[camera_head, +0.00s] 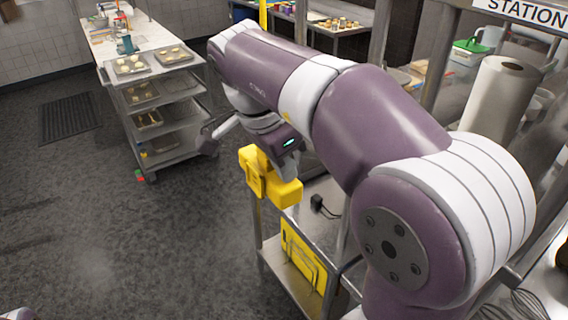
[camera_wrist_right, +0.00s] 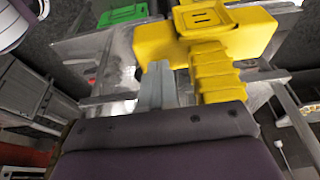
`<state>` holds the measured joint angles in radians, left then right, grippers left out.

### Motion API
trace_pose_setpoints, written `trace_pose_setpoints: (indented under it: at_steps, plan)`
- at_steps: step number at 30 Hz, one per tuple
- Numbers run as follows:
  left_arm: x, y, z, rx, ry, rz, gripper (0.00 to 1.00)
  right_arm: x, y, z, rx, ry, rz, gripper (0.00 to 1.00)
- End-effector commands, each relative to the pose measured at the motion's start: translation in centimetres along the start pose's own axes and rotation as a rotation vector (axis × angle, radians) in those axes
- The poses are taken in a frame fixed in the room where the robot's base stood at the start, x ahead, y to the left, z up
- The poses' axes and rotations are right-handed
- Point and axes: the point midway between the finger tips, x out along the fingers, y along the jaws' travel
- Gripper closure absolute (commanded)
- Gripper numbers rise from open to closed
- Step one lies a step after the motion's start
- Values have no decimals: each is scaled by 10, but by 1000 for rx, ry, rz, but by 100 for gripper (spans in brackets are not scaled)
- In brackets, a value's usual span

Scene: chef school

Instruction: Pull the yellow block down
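The yellow block (camera_head: 268,180) is a chunky shape with several parts, hanging or mounted above a metal cart in the middle of the head view. In the right wrist view the yellow block (camera_wrist_right: 258,38) fills the upper middle, with a ribbed yellow piece running down towards my gripper. My right gripper (camera_head: 290,172) reaches down at the block's upper right side. In the right wrist view its grey fingers (camera_wrist_right: 157,85) are close together, with their tips at or just under the block's lower edge. I cannot tell whether they touch. My left gripper is out of view.
A metal cart (camera_head: 275,262) with a yellow panel (camera_head: 302,255) stands below the block. A tray trolley (camera_head: 165,102) is at the back left. A paper towel roll (camera_head: 498,97) stands at right. The grey floor at left is mostly clear, with a dark mat (camera_head: 68,117).

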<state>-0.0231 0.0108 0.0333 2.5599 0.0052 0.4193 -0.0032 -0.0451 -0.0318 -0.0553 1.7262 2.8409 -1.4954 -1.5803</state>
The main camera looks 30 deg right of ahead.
Motion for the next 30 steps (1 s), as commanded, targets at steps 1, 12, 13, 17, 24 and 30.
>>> trace_pose_setpoints:
  at_steps: [1, 12, 13, 17, 24, 30]
  plan:
    - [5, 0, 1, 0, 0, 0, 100, 6, 0, 2, -1, 0, 3, 100]
    - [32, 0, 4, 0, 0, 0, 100, 43, 1, 13, 0, 0, 4, 100]
    - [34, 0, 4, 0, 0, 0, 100, 46, 1, 14, 0, 0, 4, 100]
    - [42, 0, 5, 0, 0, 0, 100, 59, 0, 18, -1, 0, 3, 100]
    - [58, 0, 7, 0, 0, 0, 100, 81, 0, 25, -1, 0, 4, 100]
    - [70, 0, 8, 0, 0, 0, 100, 100, 1, 31, -1, 0, 4, 100]
